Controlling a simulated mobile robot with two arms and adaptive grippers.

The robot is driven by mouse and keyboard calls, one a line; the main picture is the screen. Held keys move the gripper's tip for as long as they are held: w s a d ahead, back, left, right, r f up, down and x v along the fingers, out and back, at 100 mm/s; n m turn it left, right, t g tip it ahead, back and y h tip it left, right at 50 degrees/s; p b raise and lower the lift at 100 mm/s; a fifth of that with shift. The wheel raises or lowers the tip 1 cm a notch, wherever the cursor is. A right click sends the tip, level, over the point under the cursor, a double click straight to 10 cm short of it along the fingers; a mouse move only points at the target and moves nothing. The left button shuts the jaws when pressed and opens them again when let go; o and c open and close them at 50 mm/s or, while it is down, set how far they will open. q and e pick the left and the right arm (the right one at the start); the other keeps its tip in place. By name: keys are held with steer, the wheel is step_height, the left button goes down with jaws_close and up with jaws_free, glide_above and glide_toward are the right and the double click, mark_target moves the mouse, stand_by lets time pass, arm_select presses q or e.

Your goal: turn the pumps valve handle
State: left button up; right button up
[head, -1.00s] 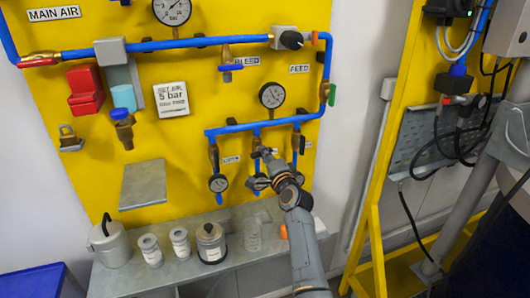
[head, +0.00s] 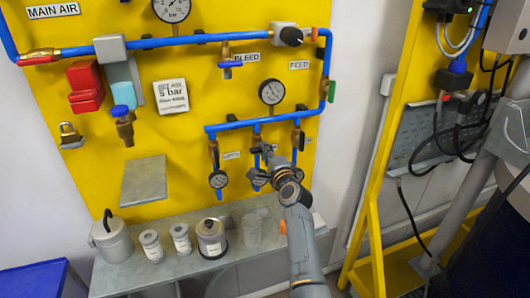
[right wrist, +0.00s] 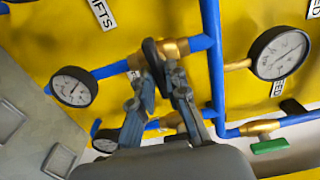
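My right gripper (head: 265,151) reaches up to the middle drop of the lower blue pipe on the yellow panel. In the right wrist view the two fingers (right wrist: 164,82) are close together, one on each side of a dark valve handle (right wrist: 150,50). The handle sits by a brass valve body (right wrist: 175,47) on a blue pipe. I see no clear gap between the fingers and the handle. The middle valve's label is hidden; the left one reads LIFTS. My left gripper is not in view.
Pressure gauges (head: 218,179) (right wrist: 277,53) sit near the gripper. A green handle (right wrist: 270,146) is at the lower right of the wrist view. A grey shelf (head: 196,260) with a canister (head: 112,240) and several jars runs below. A yellow frame (head: 376,235) stands at the right.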

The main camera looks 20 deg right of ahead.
steer(key=shift+o, duration=1.4)
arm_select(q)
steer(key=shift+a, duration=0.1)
